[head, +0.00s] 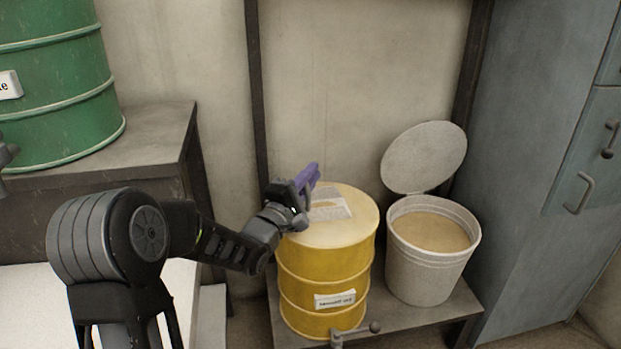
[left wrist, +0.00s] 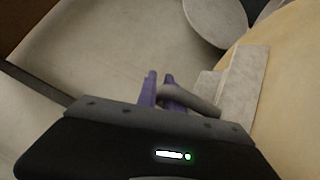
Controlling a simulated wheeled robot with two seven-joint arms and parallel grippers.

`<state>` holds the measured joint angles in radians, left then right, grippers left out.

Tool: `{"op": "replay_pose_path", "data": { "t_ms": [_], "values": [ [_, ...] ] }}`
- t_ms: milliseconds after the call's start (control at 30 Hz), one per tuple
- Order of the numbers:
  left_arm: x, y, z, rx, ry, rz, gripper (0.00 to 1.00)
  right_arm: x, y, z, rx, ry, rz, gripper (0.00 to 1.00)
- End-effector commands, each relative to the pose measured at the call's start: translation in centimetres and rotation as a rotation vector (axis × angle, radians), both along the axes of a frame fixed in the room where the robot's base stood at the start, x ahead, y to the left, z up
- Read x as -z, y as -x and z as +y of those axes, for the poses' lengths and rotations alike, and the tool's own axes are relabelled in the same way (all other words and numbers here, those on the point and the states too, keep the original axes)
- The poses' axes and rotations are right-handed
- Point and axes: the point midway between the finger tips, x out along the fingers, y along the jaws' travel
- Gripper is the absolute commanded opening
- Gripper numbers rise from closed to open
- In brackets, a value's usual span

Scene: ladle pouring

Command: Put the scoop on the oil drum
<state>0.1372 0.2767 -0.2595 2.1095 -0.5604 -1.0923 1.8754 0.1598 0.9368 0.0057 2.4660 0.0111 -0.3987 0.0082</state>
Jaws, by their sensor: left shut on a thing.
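The yellow oil drum (head: 328,262), with a white label and a pale flat top, stands upright on a low shelf. Part of its top fills the right side of the left wrist view (left wrist: 290,90). The pale grey scoop (head: 334,208) is over the left part of that top; I cannot tell whether it touches. My left gripper (head: 309,177), with purple fingers, is at the drum's upper left edge. In the left wrist view it is shut on the scoop's handle (left wrist: 190,102), and the scoop's body (left wrist: 246,84) extends right. My right gripper is not in view.
A white bucket (head: 422,262) with its lid (head: 424,157) raised and tan contents stands right of the drum. A dark shelf post (head: 258,90) rises behind my gripper. A blue-grey cabinet (head: 535,170) is at right, a green drum (head: 60,90) at upper left.

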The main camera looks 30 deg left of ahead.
Motion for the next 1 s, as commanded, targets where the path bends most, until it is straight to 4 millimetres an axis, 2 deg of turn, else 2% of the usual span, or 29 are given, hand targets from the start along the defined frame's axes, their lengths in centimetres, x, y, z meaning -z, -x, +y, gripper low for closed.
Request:
{"op": "replay_pose_path", "data": {
  "t_ms": [200, 233, 467, 800, 1000],
  "values": [
    [0.2, 0.0, 0.0, 0.000, 0.000, -0.001, 0.00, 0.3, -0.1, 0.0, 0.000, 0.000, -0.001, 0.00],
    [0.1, 0.0, 0.0, 0.000, 0.000, 0.000, 0.14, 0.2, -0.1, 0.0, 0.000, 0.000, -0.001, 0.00],
    [0.1, 0.0, 0.0, 0.000, 0.000, 0.000, 0.33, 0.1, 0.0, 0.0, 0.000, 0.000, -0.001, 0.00],
    [-0.2, 0.0, 0.0, 0.000, 0.000, 0.001, 0.33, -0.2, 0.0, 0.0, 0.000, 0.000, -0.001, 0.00],
    [0.2, 2.2, 0.3, -0.002, 0.002, 0.002, 0.33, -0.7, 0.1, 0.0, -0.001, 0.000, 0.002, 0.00]
  ]
}}
